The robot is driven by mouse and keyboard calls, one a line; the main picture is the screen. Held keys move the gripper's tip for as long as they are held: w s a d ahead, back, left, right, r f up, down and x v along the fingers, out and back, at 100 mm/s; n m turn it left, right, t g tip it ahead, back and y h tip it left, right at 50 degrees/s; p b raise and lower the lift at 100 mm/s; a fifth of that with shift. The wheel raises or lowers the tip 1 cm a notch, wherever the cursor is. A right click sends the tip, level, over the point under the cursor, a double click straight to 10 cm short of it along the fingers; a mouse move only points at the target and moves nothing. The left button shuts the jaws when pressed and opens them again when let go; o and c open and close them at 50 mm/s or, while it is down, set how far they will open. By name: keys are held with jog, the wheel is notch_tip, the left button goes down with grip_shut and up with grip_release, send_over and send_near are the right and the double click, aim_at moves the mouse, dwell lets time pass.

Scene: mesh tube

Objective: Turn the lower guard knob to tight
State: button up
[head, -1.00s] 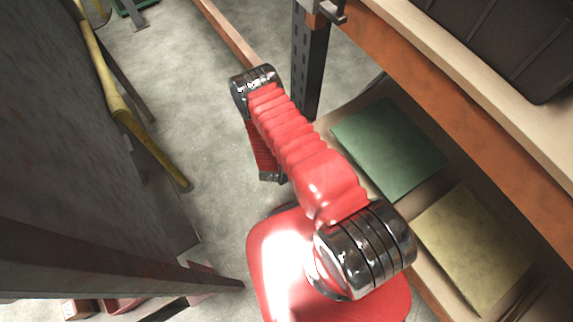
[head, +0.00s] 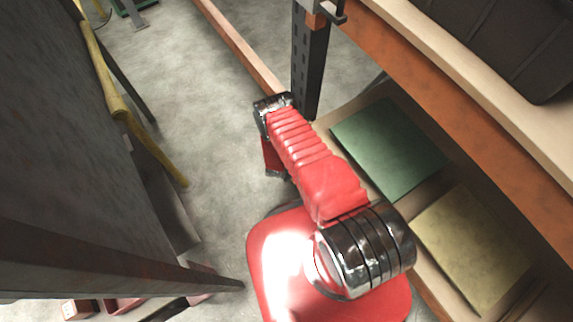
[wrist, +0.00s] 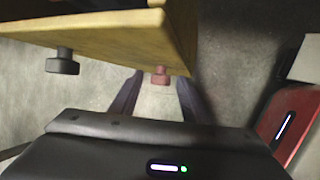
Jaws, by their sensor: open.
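A smaller red knob (wrist: 160,75) sits under the same panel, further right. I cannot tell which of them is the lower guard knob, nor its setting. My gripper (wrist: 157,96) is open, its two dark fingers apart and pointing up the picture. The red knob appears between the fingertips and a little beyond them; no contact shows. The dark knob is left of the fingers. My gripper and both knobs do not show in the head view.
In the head view, a shelf rack with an orange beam (head: 440,95) and a dark post (head: 311,65) stands at right. A green sheet (head: 388,148) and a yellowish sheet (head: 472,250) lie on its lower shelf. A dark panel (head: 60,120) and yellow bar (head: 148,150) are left.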

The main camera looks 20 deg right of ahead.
jog(key=shift+c, duration=0.4)
jog(key=c, duration=1)
jog(key=shift+o, duration=0.2)
jog(key=shift+s+f+t, duration=0.1)
jog(key=shift+t, duration=0.2)
jog(key=shift+s+d+f+m+t+y, duration=0.15)
jog(key=shift+m+t+y, duration=0.1)
jog(key=shift+t, duration=0.6)
jog(key=shift+s+a+f+m+t+y, duration=0.1)
jog(key=shift+s+m+t+y, duration=0.1)
jog(key=shift+t, duration=0.6)
jog(key=shift+s+d+f+m+t+y, duration=0.15)
jog(key=shift+m+t, duration=0.1)
jog(key=shift+t, duration=0.6)
jog(key=shift+a, duration=0.1)
jog(key=o, duration=1)
jog(key=shift+w+r, duration=0.1)
